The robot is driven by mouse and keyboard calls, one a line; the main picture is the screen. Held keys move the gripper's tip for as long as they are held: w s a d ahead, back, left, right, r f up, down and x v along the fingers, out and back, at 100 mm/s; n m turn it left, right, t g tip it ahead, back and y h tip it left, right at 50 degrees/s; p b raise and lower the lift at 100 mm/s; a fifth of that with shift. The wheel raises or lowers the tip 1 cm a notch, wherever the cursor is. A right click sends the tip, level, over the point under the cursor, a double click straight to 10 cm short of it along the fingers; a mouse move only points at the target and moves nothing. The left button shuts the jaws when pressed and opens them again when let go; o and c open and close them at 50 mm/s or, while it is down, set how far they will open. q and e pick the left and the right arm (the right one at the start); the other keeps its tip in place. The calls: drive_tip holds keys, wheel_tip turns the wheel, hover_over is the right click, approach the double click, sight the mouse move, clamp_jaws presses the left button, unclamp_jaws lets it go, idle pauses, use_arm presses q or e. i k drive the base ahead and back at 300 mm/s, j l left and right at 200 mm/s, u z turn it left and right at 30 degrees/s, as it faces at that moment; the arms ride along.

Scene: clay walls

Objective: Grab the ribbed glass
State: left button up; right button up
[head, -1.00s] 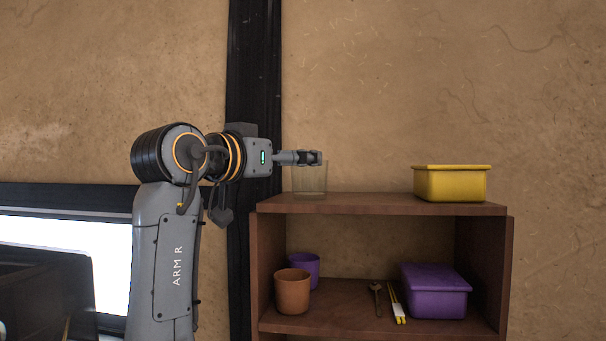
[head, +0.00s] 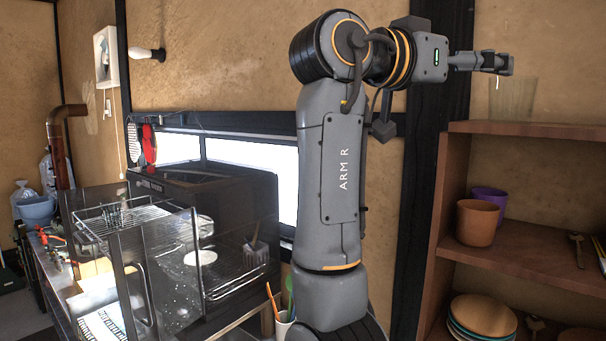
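The clear glass (head: 518,100) stands upright on the top of the brown wooden shelf unit (head: 540,130) at the right of the head view. It is faint against the wall, and I cannot make out ribs on it. My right arm, marked ARM R, reaches across to the right. Its gripper (head: 505,64) is level, at the height of the glass's rim or slightly above it, and overlaps its upper left area in the picture. I see the gripper side-on, so its finger opening and any contact with the glass are unclear. My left gripper is not in view.
The shelf below holds an orange cup (head: 477,223), a purple cup (head: 490,197) and a spoon (head: 577,243). Stacked plates (head: 482,316) sit lower. A dark dish rack cabinet (head: 190,230) stands left of my arm. A dark post (head: 425,170) rises behind the arm.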

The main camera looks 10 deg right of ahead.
sight(112, 208)
drive_tip(key=k+j, duration=0.1)
drive_tip(key=j, duration=0.45)
drive_tip(key=k+j, duration=0.1)
drive_tip(key=j, duration=0.45)
drive_tip(key=k+j, duration=0.1)
drive_tip(key=j, duration=0.45)
drive_tip(key=k+j, duration=0.1)
drive_tip(key=j, duration=0.4)
